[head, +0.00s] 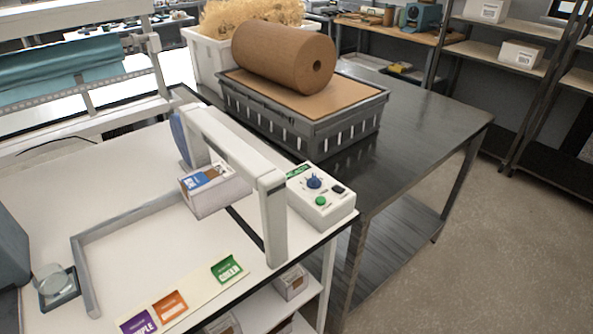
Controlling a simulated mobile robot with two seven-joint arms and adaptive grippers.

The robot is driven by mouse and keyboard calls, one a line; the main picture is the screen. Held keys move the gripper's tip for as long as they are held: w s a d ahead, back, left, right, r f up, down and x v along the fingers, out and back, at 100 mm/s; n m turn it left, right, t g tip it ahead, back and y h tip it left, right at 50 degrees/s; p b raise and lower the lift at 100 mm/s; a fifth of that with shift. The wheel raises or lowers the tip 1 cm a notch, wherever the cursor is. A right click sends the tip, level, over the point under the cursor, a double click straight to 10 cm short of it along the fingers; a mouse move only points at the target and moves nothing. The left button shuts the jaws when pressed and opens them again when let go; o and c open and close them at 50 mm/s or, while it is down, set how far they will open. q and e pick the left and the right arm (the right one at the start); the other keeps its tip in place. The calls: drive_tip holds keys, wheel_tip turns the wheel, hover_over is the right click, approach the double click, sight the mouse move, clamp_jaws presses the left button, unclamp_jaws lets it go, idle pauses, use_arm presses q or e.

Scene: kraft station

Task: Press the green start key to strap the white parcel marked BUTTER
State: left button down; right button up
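The green start key (320,201) is a round button on the white control box (325,213), at the right end of the strapping machine. A white parcel (222,195) with a blue and brown label on top sits at the machine's white arch (232,150). The label is too small to read, so I cannot confirm the BUTTER mark. No strap shows clearly around the parcel. Neither of my grippers shows in the head view.
The control box also carries a blue knob (314,183) and a black switch (338,190). Purple, orange and green cards (225,269) lie along the front edge. A grey crate (300,128) with a brown paper roll (283,58) stands on the dark table (405,150) behind.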

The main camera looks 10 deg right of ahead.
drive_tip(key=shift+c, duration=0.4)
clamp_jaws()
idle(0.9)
